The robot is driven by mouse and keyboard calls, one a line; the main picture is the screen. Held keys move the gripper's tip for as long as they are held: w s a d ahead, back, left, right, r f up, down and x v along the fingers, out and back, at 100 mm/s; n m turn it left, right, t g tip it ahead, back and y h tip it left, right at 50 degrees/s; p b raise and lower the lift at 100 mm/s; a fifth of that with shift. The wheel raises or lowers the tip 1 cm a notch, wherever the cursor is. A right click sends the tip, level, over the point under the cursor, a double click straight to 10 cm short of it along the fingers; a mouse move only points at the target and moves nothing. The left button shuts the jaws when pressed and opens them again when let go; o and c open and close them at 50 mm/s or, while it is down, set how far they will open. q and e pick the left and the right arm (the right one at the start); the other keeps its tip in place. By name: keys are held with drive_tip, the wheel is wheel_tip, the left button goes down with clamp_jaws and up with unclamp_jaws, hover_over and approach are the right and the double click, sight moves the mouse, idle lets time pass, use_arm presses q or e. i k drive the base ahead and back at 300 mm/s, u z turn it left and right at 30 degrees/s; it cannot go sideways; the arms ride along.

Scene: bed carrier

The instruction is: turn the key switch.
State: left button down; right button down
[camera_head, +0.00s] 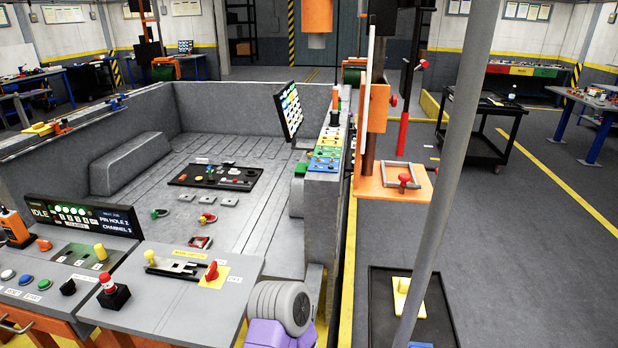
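A red rotary knob (212,270), which looks like the key switch, sits on a yellow plate (218,282) at the right end of the grey console (170,310). Small lettering beside it seems to read ON and OFF, but it is too small to be sure. Its exact turn angle is hard to tell. Neither of my grippers shows in the head view, and nothing touches the red knob.
Left of the knob are a slotted lever with a yellow handle (150,257) and a red-topped black-based control (112,290). A display (82,215) reading IDLE stands behind coloured buttons. A grey pole (447,170) crosses the right side.

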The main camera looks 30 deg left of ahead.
sight(68, 288)
drive_tip(key=u, duration=0.55)
drive_tip(key=k, duration=0.7)
drive_tip(key=u, duration=0.7)
drive_tip(key=k, duration=0.5)
drive_tip(key=u, duration=1.45)
drive_tip(key=i, duration=1.35)
drive_tip(key=z, duration=0.05)
drive_tip(key=k, duration=0.45)
drive_tip(key=u, duration=0.85)
drive_tip(key=i, duration=1.05)
drive_tip(key=z, duration=0.95)
